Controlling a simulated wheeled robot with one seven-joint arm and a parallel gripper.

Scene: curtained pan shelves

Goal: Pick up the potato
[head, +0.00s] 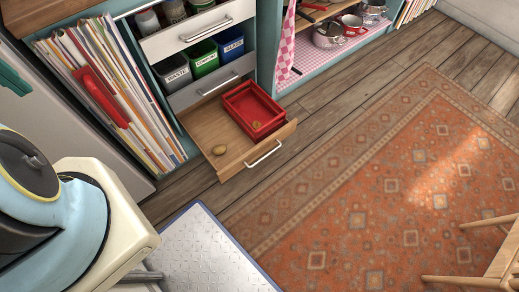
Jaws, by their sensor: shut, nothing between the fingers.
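A small brown, rounded lump that looks like a potato (220,150) lies on the bare wooden floor of the open bottom drawer (207,133), left of a red tray (228,106). A second small yellow-brown lump (256,125) lies inside the red tray; it is too small to tell what it is. My arm's blue and cream parts fill the lower left, apart from the drawer. My gripper's fingers do not show in the head view.
A pink-checked curtain (286,45) and pans (327,35) are right. A patterned rug (390,190) covers the floor; a wooden chair (490,258) stands lower right.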

